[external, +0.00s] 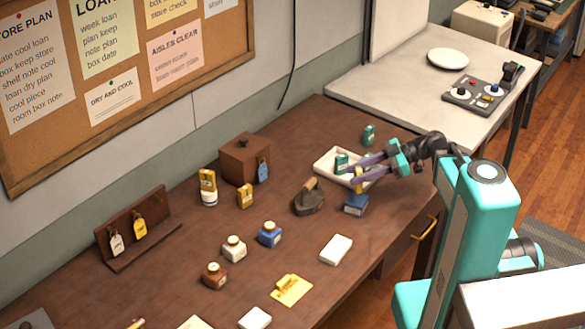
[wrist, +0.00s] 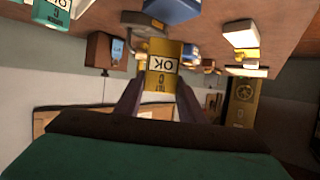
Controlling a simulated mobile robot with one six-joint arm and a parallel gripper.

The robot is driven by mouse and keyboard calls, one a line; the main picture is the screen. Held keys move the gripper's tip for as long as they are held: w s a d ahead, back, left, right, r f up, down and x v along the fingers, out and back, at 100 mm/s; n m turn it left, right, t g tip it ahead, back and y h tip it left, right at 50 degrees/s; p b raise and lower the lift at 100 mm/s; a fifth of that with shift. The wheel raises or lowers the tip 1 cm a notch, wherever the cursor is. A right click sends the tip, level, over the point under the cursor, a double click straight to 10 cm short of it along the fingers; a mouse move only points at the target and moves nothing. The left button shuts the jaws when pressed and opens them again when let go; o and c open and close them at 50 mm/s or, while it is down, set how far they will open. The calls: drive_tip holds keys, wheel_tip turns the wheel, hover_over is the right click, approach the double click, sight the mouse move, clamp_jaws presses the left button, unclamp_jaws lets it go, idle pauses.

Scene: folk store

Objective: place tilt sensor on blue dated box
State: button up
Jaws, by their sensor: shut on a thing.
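My gripper (external: 356,171) is shut on a yellow tilt sensor (wrist: 162,66), which shows an "OK" label and small "TILT" lettering in the wrist view. The purple fingers lie on either side of it, and it looks held in the air by the white tray. A blue box (external: 355,204) stands on the brown table just below and in front of the gripper; it also shows at the top of the wrist view (wrist: 173,9). I cannot read a date on it. The sensor and the blue box are apart.
The white tray (external: 325,169) holds a teal piece (external: 341,162); another teal piece (external: 368,135) stands behind. A dark iron (external: 309,198) sits left of the blue box, and a white block (external: 336,249) lies in front. Bottles and a brown box (external: 240,160) stand farther left.

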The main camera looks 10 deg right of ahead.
drive_tip(key=shift+f, duration=0.2)
drive_tip(key=shift+f+p, duration=0.6)
drive_tip(key=shift+f, duration=1)
drive_tip(key=shift+f, duration=0.15)
drive_tip(key=o, duration=1.1)
drive_tip(key=shift+r, duration=0.25)
drive_tip(key=shift+d, duration=0.3)
drive_tip(key=shift+b+v, duration=2.45)
drive_tip(key=shift+v, duration=3.25)
